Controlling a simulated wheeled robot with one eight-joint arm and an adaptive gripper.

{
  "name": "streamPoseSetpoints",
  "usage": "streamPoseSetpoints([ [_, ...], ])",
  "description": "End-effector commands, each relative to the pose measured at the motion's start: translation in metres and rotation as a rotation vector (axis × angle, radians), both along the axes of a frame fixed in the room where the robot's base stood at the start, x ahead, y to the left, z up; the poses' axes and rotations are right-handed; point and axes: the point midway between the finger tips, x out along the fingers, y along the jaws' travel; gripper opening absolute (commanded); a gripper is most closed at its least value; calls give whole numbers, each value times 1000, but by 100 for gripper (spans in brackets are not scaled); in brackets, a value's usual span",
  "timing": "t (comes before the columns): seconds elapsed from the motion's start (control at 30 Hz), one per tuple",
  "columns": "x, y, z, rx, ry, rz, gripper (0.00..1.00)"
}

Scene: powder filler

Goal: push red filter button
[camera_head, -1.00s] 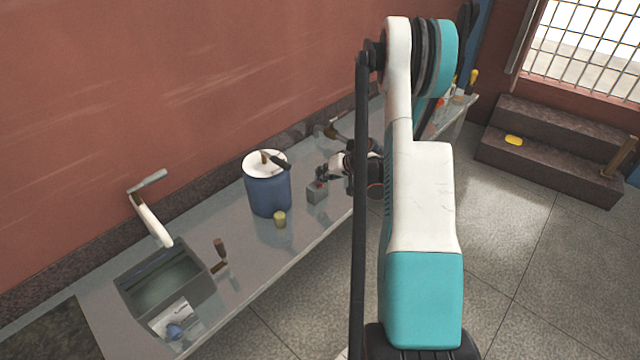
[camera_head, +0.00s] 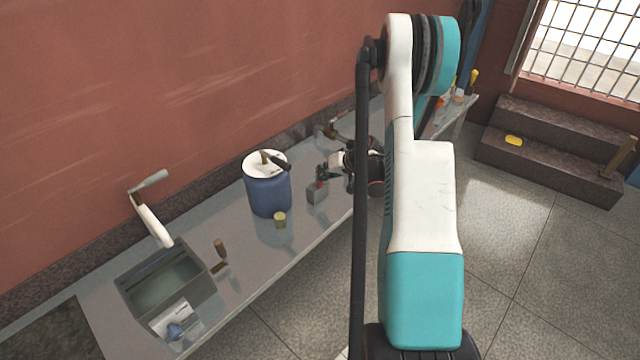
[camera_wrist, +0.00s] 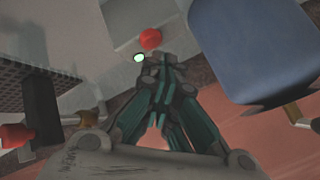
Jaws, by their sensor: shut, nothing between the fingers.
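The red button (camera_wrist: 150,39) sits on a small grey box (camera_wrist: 124,16) in the wrist view. In the head view the box (camera_head: 317,196) stands on the counter, right of the blue drum, with the red button (camera_head: 320,184) on top. My gripper (camera_wrist: 162,62) is shut and empty, its fingertips just beside the button in the wrist view. In the head view my gripper (camera_head: 322,174) is close above the box; whether it touches the button I cannot tell. A small pale green light (camera_wrist: 139,57) shows next to the button.
The blue drum (camera_head: 267,192) with a white lid stands close left of the box. A small yellowish cup (camera_head: 280,220) is in front of it. A grey sink (camera_head: 203,298) is further left. The counter's front edge runs close to the box.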

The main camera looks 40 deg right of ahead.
Motion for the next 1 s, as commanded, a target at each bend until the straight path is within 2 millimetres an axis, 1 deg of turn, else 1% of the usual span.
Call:
streamPoseSetpoints([
  [0.27, 0, 0, 3, 0, 0, 0, 0],
  [0.83, 0, 0, 54, 0, 0, 0, 0],
  [1.0, 0, 0, 61, 0, 0, 0, 0],
])
